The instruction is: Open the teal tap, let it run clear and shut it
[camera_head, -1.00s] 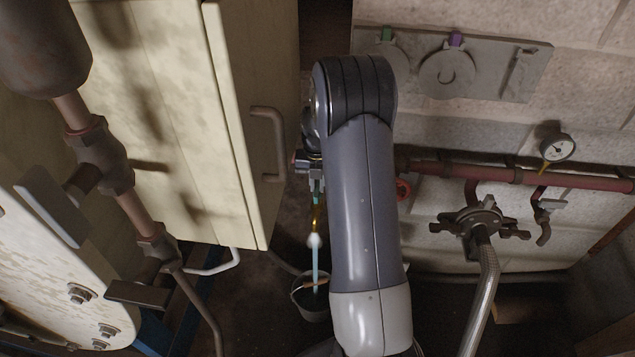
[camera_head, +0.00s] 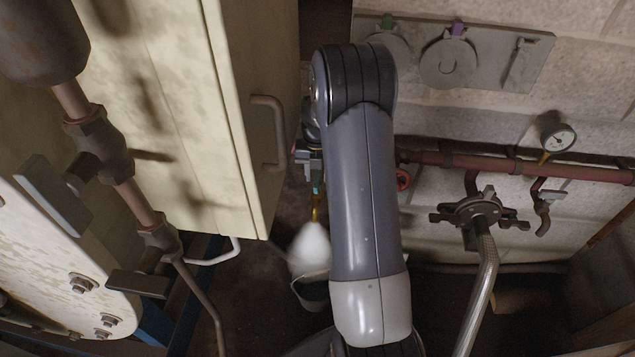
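The teal tap piece (camera_head: 316,187) is small and sits at the top of a brass-coloured spout (camera_head: 316,208), just left of my arm. My gripper (camera_head: 310,168) is right at the teal piece, seen small and partly behind my own arm. I cannot tell whether its fingers are open or closed, or whether they touch the teal piece. A white, cloudy plume (camera_head: 310,246) hangs below the spout. A dark bucket (camera_head: 312,291) stands on the floor beneath it, partly covered by the plume and my arm.
A cream cabinet (camera_head: 185,120) with a handle stands close on the left. On the right wall are a red pipe (camera_head: 470,162), a dial gauge (camera_head: 558,138), a valve with a braided hose (camera_head: 487,260), and a grey plate (camera_head: 500,60). A red handwheel (camera_head: 403,180) shows beside my arm.

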